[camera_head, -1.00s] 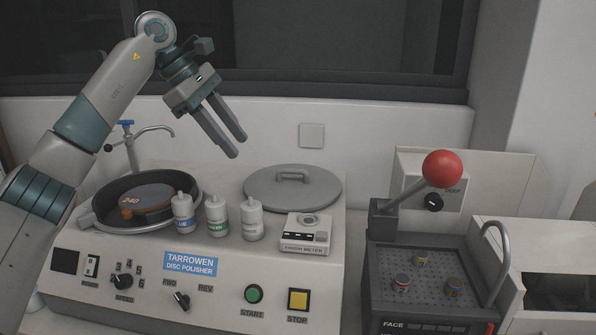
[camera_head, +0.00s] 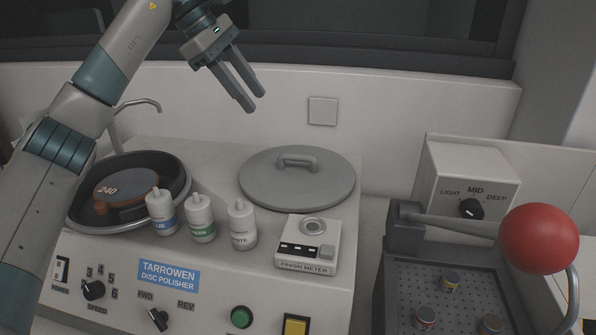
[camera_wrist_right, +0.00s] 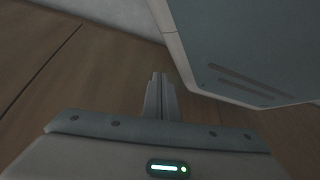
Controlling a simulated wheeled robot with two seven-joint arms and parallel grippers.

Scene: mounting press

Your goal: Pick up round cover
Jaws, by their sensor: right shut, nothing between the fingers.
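The round cover (camera_head: 258,188) is a flat grey disc with a raised bar handle (camera_head: 297,160). It lies on the top of the disc polisher (camera_head: 330,258), behind the finish meter and right of the polishing bowl. My left gripper (camera_head: 256,101) hangs in the air above and left of the cover, its two fingers apart and empty, pointing down and to the right. It does not touch the cover. My right gripper (camera_wrist_right: 160,95) shows only in the right wrist view, with its fingers together and nothing between them.
Several white bottles (camera_head: 201,220) stand between the bowl (camera_head: 180,190) and the cover. The finish meter (camera_head: 307,246) sits just in front of the cover. A lever with a red ball (camera_head: 540,238) stands at the right. A grey-blue panel (camera_wrist_right: 240,45) is near my right gripper.

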